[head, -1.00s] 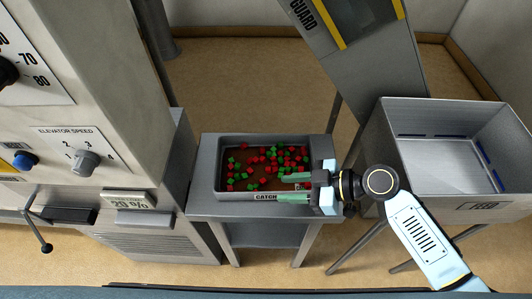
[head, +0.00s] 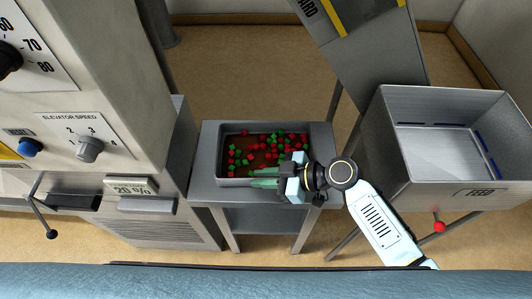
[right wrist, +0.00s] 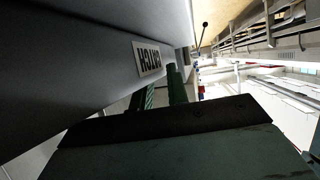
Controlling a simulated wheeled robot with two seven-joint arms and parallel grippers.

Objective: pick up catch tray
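The catch tray (head: 230,182) is a grey, shallow, open box on a small metal stand. Red and green cubes (head: 270,150) lie on its brown floor. My right gripper (head: 252,178) is at the tray's front wall, right of its middle, with green fingers pointing left. In the right wrist view the tray's wall (right wrist: 90,50) and its "CATCH" label (right wrist: 148,58) are close to the fingers (right wrist: 163,90). A gap shows between the fingers, with nothing seen between them. I cannot tell whether they touch the wall. My left gripper is out of view.
The stand (head: 205,190) has bare top around the tray. A machine with an elevator speed knob (head: 90,148) stands close on the left. A grey feed bin (head: 395,160) is on the right, near my right arm. A sloping chute (head: 375,55) rises behind.

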